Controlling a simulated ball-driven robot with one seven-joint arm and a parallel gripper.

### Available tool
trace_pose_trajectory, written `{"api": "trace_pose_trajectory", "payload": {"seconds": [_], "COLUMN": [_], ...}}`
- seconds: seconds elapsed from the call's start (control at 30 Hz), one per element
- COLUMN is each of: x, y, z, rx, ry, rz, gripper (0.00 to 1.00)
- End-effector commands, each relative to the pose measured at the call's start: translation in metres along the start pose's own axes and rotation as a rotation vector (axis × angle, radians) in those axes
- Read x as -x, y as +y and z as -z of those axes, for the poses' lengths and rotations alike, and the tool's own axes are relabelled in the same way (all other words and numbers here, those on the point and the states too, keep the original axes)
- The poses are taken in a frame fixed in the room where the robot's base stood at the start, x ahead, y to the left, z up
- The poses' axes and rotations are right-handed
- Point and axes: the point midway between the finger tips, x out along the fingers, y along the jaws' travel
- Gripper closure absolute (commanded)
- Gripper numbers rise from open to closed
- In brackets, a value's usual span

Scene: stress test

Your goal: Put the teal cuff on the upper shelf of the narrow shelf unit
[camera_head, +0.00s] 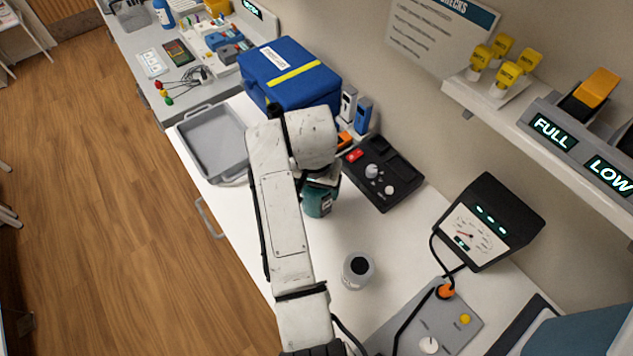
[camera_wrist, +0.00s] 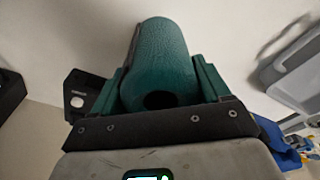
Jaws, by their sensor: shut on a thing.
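The teal cuff (camera_wrist: 167,50) is a dark teal roll with a round dark hole in its near end. In the wrist view it lies between the two fingers of my gripper (camera_wrist: 162,88), which is shut on it. In the head view the teal cuff (camera_head: 318,202) shows below the end of my arm, over the white bench, partly hidden by my wrist. I cannot tell whether it touches the bench. No narrow shelf unit can be made out in either view.
A wall shelf (camera_head: 500,108) holds yellow items. Wooden floor lies open at left.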

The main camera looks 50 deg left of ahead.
Motion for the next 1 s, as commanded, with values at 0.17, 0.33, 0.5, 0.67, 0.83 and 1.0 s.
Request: {"api": "trace_pose_trajectory", "payload": {"seconds": [0.17,0.33,0.5,0.67,0.83,1.0], "x": [0.0,-0.004,-0.003,-0.003,-0.001,0.015], "y": [0.0,0.0,0.0,0.0,0.0,-0.001], "z": [0.0,-0.001,-0.001,0.0,0.0,0.001], "rx": [0.0,0.0,0.0,0.0,0.0,0.0], "ry": [0.001,0.0,0.0,0.0,0.0,0.004], "rz": [0.0,0.0,0.0,0.0,0.0,0.002], "gripper": [0.59,0.23,0.07,0.0,0.0,0.0]}}
